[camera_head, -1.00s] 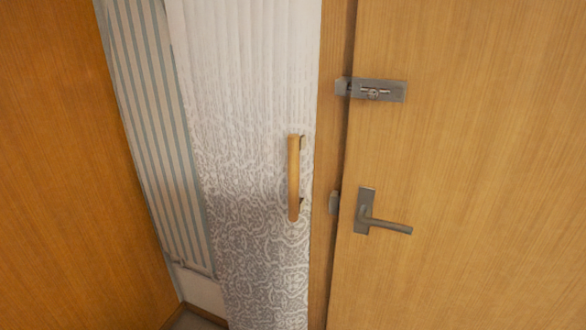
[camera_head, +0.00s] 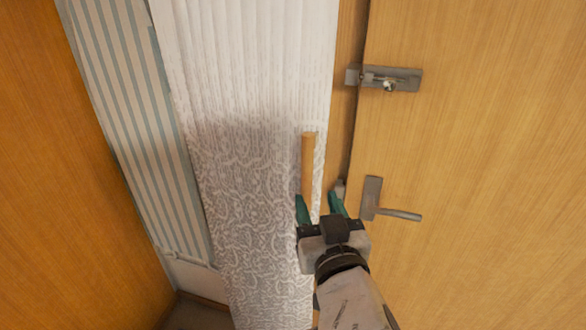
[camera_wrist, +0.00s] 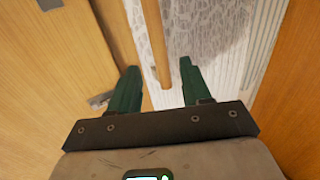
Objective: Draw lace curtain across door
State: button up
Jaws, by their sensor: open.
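The white lace curtain (camera_head: 245,150) hangs in folds left of the door frame. A wooden bar handle (camera_head: 308,158) is upright near its right edge. The wooden door (camera_head: 480,130) is to the right, uncovered by the curtain. My gripper (camera_head: 319,203) is open at the lower part of the handle, its left finger overlapping the bar in the head view. In the wrist view, the handle (camera_wrist: 157,45) runs between the spread fingers of my gripper (camera_wrist: 158,76), with lace curtain (camera_wrist: 210,40) on both sides. I cannot tell whether a finger touches the bar.
The door carries a metal bolt (camera_head: 390,80) and a lever handle (camera_head: 398,214), close right of my gripper. A striped panel (camera_head: 140,130) stands left of the curtain, and a wooden wall (camera_head: 60,200) fills the far left.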

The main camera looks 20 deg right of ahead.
aim_at(308, 177)
jog(key=w, duration=0.3)
jog(key=w+d+p, duration=0.1)
jog(key=w, duration=0.2)
jog(key=w+d+p, duration=0.1)
jog(key=w, duration=0.2)
jog(key=shift+w+f, duration=0.1)
jog(key=shift+w, duration=0.2)
jog(key=shift+c, duration=0.2)
grip_shut()
